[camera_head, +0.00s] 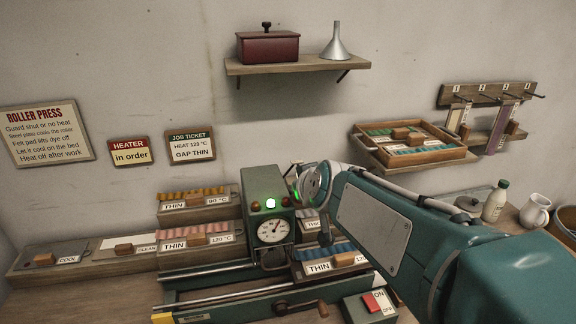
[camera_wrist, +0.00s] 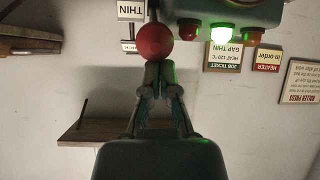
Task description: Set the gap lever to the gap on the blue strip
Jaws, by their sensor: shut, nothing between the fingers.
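A red ball knob (camera_wrist: 155,40) on a thin stem, likely the gap lever's, stands just beyond my fingertips in the upside-down wrist view. My gripper (camera_wrist: 158,66) is shut and empty, its tips close to the knob; I cannot tell whether they touch. In the head view my arm hides the gripper and most of the lever. The teal press (camera_head: 264,185) has a gauge (camera_head: 272,230) and a lit green lamp (camera_head: 270,203).
Yellow (camera_head: 192,194) and pink (camera_head: 186,233) strips on holders, also labelled THIN, stand left of the press. A job ticket (camera_head: 191,145) reads heat 120 °C, gap thin. A crank (camera_head: 300,307) and on/off switch box (camera_head: 370,305) are in front. A shelf (camera_head: 297,65) hangs above.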

